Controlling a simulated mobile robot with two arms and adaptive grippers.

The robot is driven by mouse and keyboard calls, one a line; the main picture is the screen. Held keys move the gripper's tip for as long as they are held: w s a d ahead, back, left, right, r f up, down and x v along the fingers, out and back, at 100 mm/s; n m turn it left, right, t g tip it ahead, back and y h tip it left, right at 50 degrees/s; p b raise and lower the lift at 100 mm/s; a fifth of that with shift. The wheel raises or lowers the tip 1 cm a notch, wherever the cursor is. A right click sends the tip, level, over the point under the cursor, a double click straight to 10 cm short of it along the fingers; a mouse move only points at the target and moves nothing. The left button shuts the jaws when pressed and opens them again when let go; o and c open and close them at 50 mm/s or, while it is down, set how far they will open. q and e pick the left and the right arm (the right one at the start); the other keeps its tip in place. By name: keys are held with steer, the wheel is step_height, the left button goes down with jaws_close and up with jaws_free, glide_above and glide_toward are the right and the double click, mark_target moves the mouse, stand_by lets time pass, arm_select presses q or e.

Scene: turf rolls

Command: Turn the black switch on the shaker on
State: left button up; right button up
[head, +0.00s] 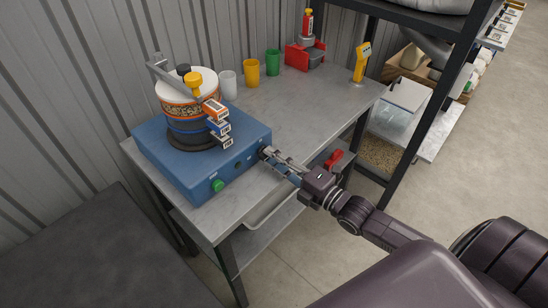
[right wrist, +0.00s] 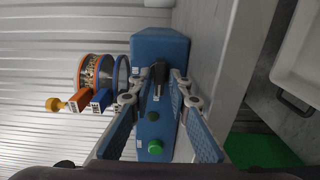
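The shaker (head: 180,165) is a blue box on the grey table, with a stack of sieves (head: 185,118) on top. The black switch (right wrist: 159,72) is on its front face. It shows in the right wrist view between the fingertips of my right gripper (right wrist: 160,82). In the head view my right gripper (head: 272,155) is at the right end of the shaker's front and mostly hides the switch. The fingers look parted, with a gap on each side of the switch. A green button (head: 218,185) is farther left on the same face. My left gripper is not in view.
A white cup (head: 228,86), a yellow cup (head: 251,73) and a green cup (head: 272,62) stand along the back. The table's middle (head: 290,105) is clear. A black shelf post (head: 428,110) rises at right.

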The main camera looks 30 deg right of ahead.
jaws_close()
steer(key=shift+r, duration=0.1)
steer(key=m+p, duration=0.1)
steer(key=m, duration=0.2)
steer(key=shift+p, duration=0.4)
steer(key=m+p, duration=0.2)
steer(key=m, duration=0.3)
steer(key=m+p, duration=0.1)
steer(key=m, duration=0.4)
steer(key=m+p, duration=0.1)
steer(key=m, duration=0.3)
steer(key=shift+m, duration=0.4)
